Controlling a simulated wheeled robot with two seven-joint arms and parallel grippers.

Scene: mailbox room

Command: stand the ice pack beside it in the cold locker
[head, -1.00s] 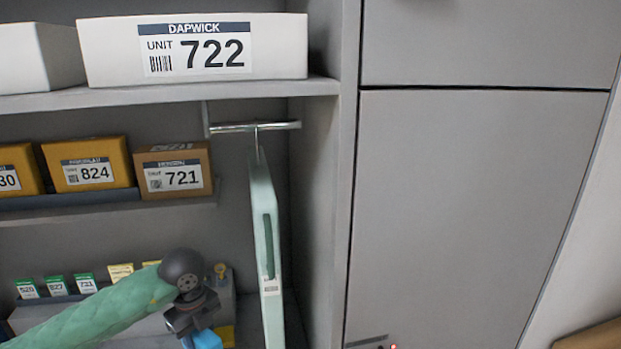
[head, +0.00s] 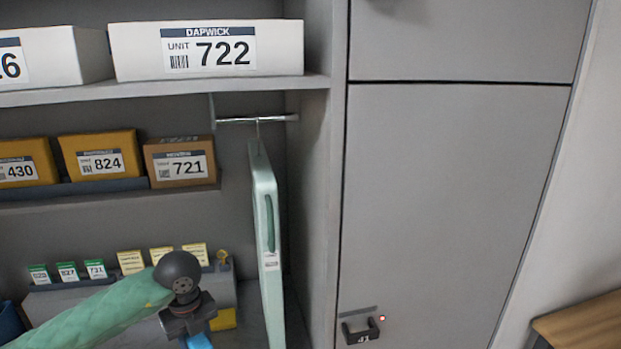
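My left arm comes in from the lower left, and my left gripper (head: 190,328) is at the bottom edge of the head view. A bright blue piece, which looks like the ice pack (head: 199,342), shows right under the gripper and stays with it; most of it and the fingertips are cut off by the frame. A tall grey locker door (head: 440,210) at the right is shut. It has a dark handle (head: 361,330) with a small label and a red light beside it; I cannot tell whether this is the cold locker. My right gripper is out of view.
A pale green garment bag (head: 267,240) hangs from a rail just right of my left gripper. Shelves hold a white box marked 722 (head: 210,50), a brown box marked 721 (head: 181,162) and yellow boxes. A wooden surface (head: 585,330) is at the lower right.

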